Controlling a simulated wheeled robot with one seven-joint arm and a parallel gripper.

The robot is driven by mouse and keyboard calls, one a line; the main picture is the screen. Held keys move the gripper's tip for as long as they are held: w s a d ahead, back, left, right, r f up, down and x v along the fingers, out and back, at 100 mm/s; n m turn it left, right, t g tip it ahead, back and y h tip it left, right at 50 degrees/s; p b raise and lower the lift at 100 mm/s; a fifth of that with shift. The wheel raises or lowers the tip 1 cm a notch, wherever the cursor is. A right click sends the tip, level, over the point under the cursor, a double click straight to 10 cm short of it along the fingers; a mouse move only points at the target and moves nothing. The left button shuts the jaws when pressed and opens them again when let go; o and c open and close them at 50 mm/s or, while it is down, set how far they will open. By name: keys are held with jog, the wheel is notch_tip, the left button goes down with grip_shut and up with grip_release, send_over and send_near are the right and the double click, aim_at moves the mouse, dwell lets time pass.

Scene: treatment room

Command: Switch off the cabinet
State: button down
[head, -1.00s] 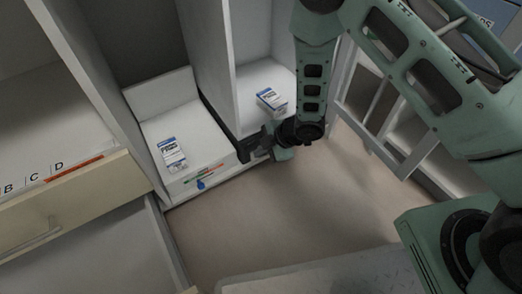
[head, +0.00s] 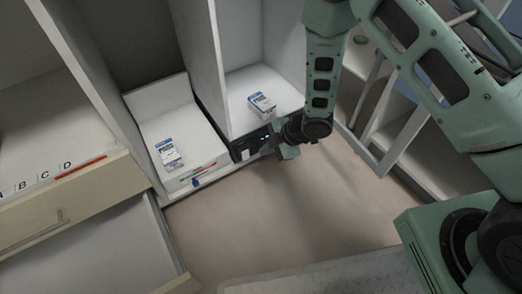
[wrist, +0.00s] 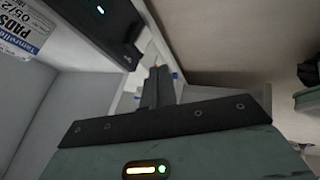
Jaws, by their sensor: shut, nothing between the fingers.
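The white cabinet (head: 206,60) has a black control strip (head: 240,148) low on its front, below the right-hand compartment. In the wrist view the black strip (wrist: 85,22) runs along the upper left, with a small lit pale light (wrist: 100,10) and a small marking near its end. Whether a switch is pressed cannot be told. My gripper (head: 282,146) is just right of the strip in the head view. In the wrist view its dark fingers (wrist: 159,80) are shut and empty, pointing past the strip's end; contact cannot be told.
Blue-and-white packages (head: 168,153) (head: 262,104) lie in the two compartments. Coloured pens (head: 198,172) lie at the left compartment's front. An open drawer (head: 90,245) stands at left, and a pale frame (head: 368,150) stands right of my arm. The floor (head: 290,205) in front is clear.

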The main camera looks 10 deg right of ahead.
jog(key=v, duration=0.1)
jog(key=p+v, duration=0.1)
jog(key=v, duration=0.2)
jog(key=shift+w+a+r, duration=0.1)
jog(key=shift+w+r, duration=0.05)
jog(key=shift+w, duration=0.15)
notch_tip(320, 180, up, 18)
jog(key=s+a+m+h+p, duration=0.1)
jog(key=s+m+h+p, duration=0.1)
jog(key=m+h+p, duration=0.3)
jog(key=s+d+r+m+g+h+p, duration=0.15)
jog(key=s+r+m, duration=0.25)
jog(key=s+r, duration=0.6)
jog(key=s+d+r+m+g+y+p, duration=0.15)
jog(key=s+r+m, duration=0.25)
jog(key=s+r, duration=0.6)
notch_tip(320, 180, up, 36)
jog(key=s+h+p, duration=0.1)
jog(key=s+p, duration=0.1)
jog(key=p, duration=3.6)
jog(key=shift+r, duration=0.25)
